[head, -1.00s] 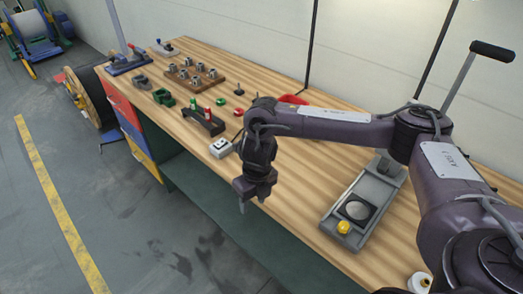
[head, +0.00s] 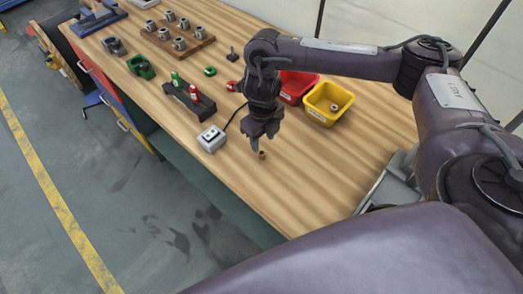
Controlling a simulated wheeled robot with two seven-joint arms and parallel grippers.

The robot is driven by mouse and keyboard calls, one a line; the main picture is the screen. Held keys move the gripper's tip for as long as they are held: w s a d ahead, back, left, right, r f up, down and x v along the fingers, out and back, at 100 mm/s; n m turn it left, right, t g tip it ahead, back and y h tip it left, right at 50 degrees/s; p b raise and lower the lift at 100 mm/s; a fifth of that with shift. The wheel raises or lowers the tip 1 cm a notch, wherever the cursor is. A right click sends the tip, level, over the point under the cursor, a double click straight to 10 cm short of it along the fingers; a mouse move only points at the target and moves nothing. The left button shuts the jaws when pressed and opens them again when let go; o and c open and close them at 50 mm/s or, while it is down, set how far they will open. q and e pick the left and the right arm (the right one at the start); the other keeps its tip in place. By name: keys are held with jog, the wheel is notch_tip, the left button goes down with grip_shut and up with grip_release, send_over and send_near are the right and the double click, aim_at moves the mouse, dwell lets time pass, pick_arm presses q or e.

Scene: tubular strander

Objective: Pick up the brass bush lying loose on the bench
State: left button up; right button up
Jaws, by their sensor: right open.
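A small brass bush (head: 261,155) stands loose on the wooden bench (head: 320,180), on bare wood near the front edge. My right gripper (head: 259,140) is open and points down just above the bush, its fingertips close to the top of it. I cannot tell whether the fingers touch it. My left gripper is not in view.
A grey switch box (head: 211,138) with a cable sits left of the bush. Behind are a yellow bin (head: 329,104) holding a small part, a red bin (head: 297,87), a dark rack (head: 189,101) with red and green items, and a wooden block (head: 178,38) with several metal bushes. Bench to the right is clear.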

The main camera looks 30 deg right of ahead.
aim_at(262, 153)
jog(key=shift+s+a+f, duration=0.2)
jog(key=shift+s+f, duration=0.05)
jog(key=shift+f, duration=0.1)
notch_tip(262, 153, down, 4)
jog(key=shift+w+f, duration=0.1)
jog(key=shift+a+f, duration=0.1)
jog(key=shift+f, duration=0.15)
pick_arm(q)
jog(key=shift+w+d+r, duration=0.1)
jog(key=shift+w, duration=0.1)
pick_arm(e)
jog(key=shift+c, duration=0.4)
jog(key=c, duration=0.7)
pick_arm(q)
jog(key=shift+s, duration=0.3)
pick_arm(e)
grip_shut()
